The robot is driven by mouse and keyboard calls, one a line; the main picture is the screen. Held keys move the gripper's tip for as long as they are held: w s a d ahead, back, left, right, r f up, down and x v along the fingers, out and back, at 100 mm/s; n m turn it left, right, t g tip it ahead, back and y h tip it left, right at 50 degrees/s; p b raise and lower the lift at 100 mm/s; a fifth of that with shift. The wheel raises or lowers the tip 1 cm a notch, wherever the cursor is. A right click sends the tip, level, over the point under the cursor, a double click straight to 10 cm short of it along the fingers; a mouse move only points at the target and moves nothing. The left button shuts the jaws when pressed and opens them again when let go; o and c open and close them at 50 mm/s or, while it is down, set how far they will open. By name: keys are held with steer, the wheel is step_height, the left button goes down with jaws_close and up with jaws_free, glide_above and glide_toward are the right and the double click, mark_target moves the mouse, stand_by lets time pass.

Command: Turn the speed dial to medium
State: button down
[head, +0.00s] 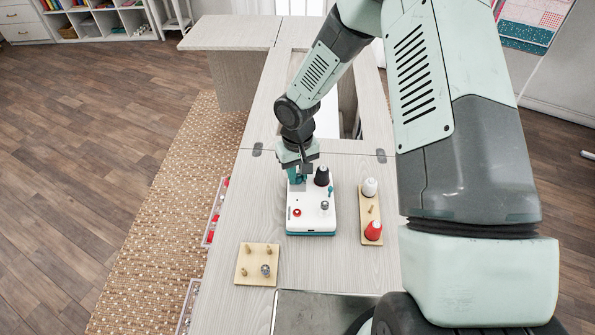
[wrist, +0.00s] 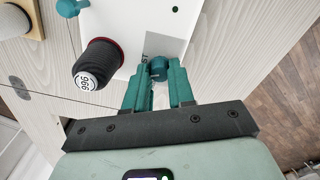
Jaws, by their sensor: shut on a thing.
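A white machine (head: 310,219) with a teal base stands on the pale wood cabinet top. My gripper (head: 297,178) reaches down to its far left part. In the wrist view the two teal fingers of my gripper (wrist: 160,82) are shut on a round teal knob, the speed dial (wrist: 158,67). Part of a printed label shows beside the dial, but I cannot read the setting. In the head view the dial is hidden by my gripper.
A black thread spool (wrist: 98,64) stands close to my fingers. A teal lever (wrist: 70,7) is farther off. The machine top also has a red button (head: 297,212) and a metal knob (head: 324,205). Wooden spool boards stand at right (head: 367,211) and front left (head: 247,275).

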mark_target(298, 176)
steer(key=n, duration=0.6)
steer(key=shift+n, duration=0.3)
steer(key=n, duration=0.6)
stand_by(0.4)
steer(key=c, duration=1)
jaws_free()
steer(key=shift+o, duration=0.2)
step_height(298, 176, up, 11)
steer(key=shift+f, duration=0.15)
